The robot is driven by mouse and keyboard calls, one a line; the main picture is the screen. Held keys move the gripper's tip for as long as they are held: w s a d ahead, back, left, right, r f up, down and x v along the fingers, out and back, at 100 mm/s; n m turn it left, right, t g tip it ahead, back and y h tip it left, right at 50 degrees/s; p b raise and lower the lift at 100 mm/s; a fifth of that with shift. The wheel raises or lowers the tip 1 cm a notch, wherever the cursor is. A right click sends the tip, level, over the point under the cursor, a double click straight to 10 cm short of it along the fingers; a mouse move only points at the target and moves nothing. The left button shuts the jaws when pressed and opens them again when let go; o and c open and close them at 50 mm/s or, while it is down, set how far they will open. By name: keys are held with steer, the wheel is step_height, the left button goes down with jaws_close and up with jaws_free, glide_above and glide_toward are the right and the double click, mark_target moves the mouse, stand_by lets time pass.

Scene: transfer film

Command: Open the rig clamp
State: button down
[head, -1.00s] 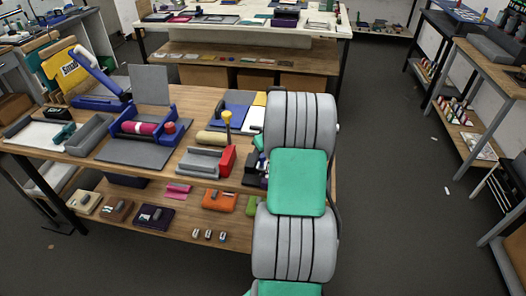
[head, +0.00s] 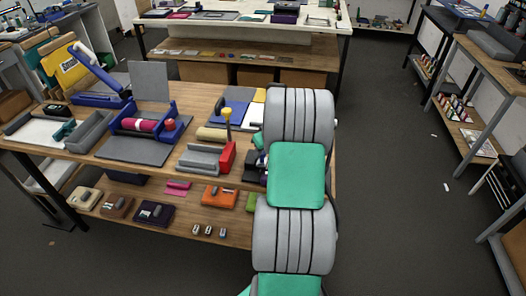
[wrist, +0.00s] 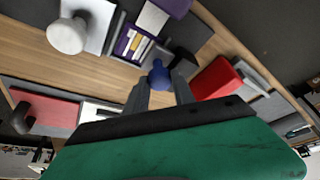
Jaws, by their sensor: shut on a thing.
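My gripper (wrist: 160,88) shows in the wrist view with its two dark fingers closed around a blue rounded knob (wrist: 158,73). The knob appears to be a handle, but its base and any clamp body under it are hidden. A red block (wrist: 217,77) lies just right of the fingers in that view. My arm hides the gripper and the knob in the head view. I cannot tell which part is the rig clamp.
The wooden bench (head: 165,91) carries a blue fixture with a magenta roll (head: 140,125) and a blue-levered press (head: 95,70) at left. A shelf (head: 185,218) below holds small items. A white knob (wrist: 67,37) stands left of the gripper.

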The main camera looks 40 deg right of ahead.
steer(key=shift+w, duration=0.1)
steer(key=shift+w+a+g+h+b, duration=0.35)
steer(key=shift+g+h+b, duration=0.05)
steer(key=shift+g+b, duration=0.35)
steer(key=shift+w+a+r+n+g+h, duration=0.3)
steer(key=shift+w+a+g+h, duration=0.2)
steer(key=shift+g+h, duration=0.25)
steer(key=shift+w+a+g+h+p, duration=0.3)
steer(key=shift+w+g+h, duration=0.1)
steer(key=shift+g, duration=0.2)
steer(key=shift+w+a+f+g+h+p, duration=0.25)
steer(key=shift+w+g+h+p, duration=0.25)
steer(key=shift+g+h, duration=0.35)
steer(key=c, duration=1.1)
jaws_free()
steer(key=shift+a, duration=0.1)
steer(key=shift+o, duration=0.2)
